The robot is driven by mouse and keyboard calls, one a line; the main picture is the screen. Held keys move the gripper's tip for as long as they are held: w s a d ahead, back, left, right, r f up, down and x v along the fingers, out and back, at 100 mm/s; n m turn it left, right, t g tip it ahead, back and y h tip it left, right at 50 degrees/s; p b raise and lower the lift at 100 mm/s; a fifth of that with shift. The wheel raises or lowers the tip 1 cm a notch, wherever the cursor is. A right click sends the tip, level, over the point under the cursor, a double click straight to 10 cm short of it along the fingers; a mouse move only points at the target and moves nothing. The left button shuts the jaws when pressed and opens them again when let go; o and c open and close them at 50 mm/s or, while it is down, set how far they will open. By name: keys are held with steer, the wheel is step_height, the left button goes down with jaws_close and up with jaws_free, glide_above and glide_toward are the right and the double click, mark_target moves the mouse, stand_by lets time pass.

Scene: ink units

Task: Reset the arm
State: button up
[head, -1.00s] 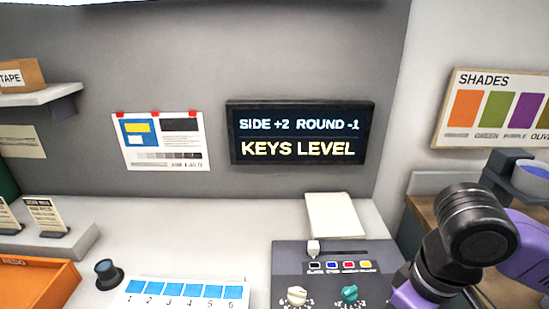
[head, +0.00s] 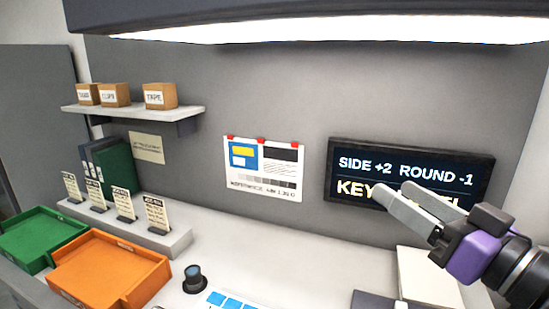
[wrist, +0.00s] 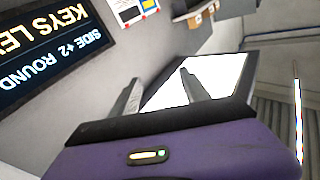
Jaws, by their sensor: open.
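My gripper (head: 418,203) is raised at the right of the head view, in front of the display screen (head: 345,164). Its two grey fingers are apart with nothing between them, and they hide part of the screen's lower line. The screen reads "SIDE +2 ROUND -1", with a partly covered "KEY" line below. In the wrist view the fingers (wrist: 160,98) stand apart and empty, with the bright ceiling light (wrist: 205,82) behind them. The screen (wrist: 45,50) shows there at the left, tilted.
An orange tray (head: 150,284) and a green tray (head: 18,250) stand at the left. A shelf (head: 135,111) with several boxes hangs on the wall. A pale pad (head: 428,282) lies below my gripper.

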steer(key=s+d+r+m+t+h, duration=0.2)
steer(key=d+r+m+t+h, duration=0.25)
steer(key=m+t, duration=0.2)
steer(key=s+d+f+m+g+h, duration=0.1)
steer(key=s+d+f+m+h, duration=0.15)
steer(key=f+h, duration=0.3)
steer(key=s+d+f+m+h, duration=0.1)
steer(key=s+f+m+h, duration=0.25)
steer(key=f+h, duration=0.2)
steer(key=s+a+f+n+g+y, duration=0.2)
steer(key=s+f+n, duration=0.1)
steer(key=s+f, duration=0.5)
steer(key=s+a+f+n+g+y, duration=0.2)
steer(key=s+a+f+n+g, duration=0.1)
steer(key=s+f, duration=0.6)
steer(key=s+a+f+n+g+y, duration=0.2)
steer(key=s+f+n+g+y, duration=0.1)
steer(key=s+f, duration=0.5)
steer(key=shift+s+a+f, duration=0.3)
steer(key=shift+s+f, duration=0.05)
steer(key=shift+s, duration=0.75)
steer(key=shift+c, duration=0.2)
